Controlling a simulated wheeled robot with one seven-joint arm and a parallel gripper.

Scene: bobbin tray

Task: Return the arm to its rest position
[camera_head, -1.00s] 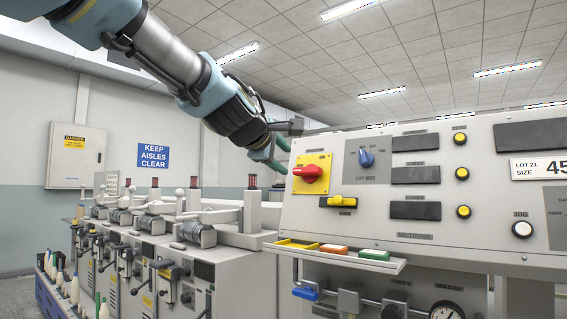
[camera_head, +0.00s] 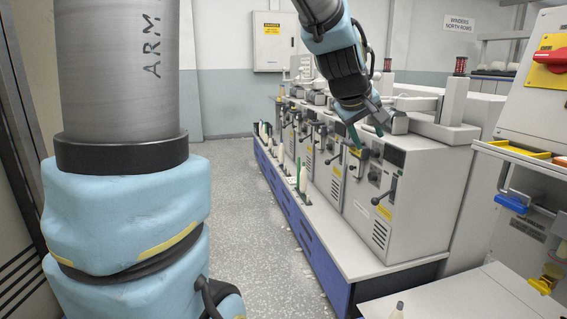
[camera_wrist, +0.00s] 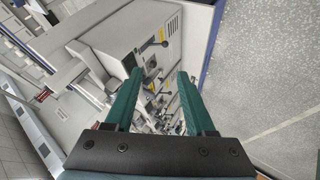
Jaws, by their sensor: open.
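My gripper (camera_head: 366,136) hangs from my arm in the upper middle of the head view, its green fingers pointing down. It appears in front of the row of winding machines (camera_head: 415,195); how far it is from them I cannot tell. In the wrist view my gripper (camera_wrist: 160,76) shows two green fingers spread apart with nothing between them. Beyond the fingers are the machine fronts (camera_wrist: 155,60) with black levers and yellow labels.
A control panel with a red knob (camera_head: 552,59) stands at the right edge. Speckled floor (camera_head: 237,190) lies clear left of the blue machine base (camera_head: 305,235).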

